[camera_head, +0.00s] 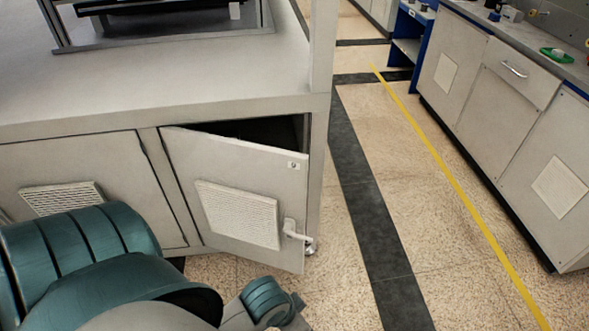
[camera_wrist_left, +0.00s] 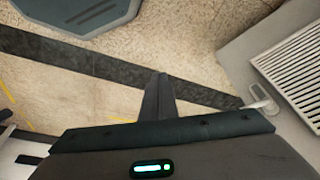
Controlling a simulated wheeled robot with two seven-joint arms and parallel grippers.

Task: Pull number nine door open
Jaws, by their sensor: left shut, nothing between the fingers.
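The number nine door (camera_head: 180,165) is a grey cabinet door with a "9" label at its upper right and a white vent panel. It stands ajar, with a dark gap along its top and right. Its light handle (camera_head: 294,231) is at the lower right. In the left wrist view the handle (camera_wrist_left: 258,102) and vent (camera_wrist_left: 295,70) are at the right. My left gripper (camera_wrist_left: 158,82) is shut and empty, apart from the handle in that view. In the head view my teal arm fills the lower left; the fingertips cannot be made out. My right gripper is not in view.
The cabinet top (camera_head: 150,95) overhangs the door, with a post (camera_head: 322,45) at its right corner. Another vented door (camera_head: 70,160) is shut at the left. The speckled aisle floor (camera_head: 430,270) is free. A workbench (camera_head: 525,90) with drawers lines the right side.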

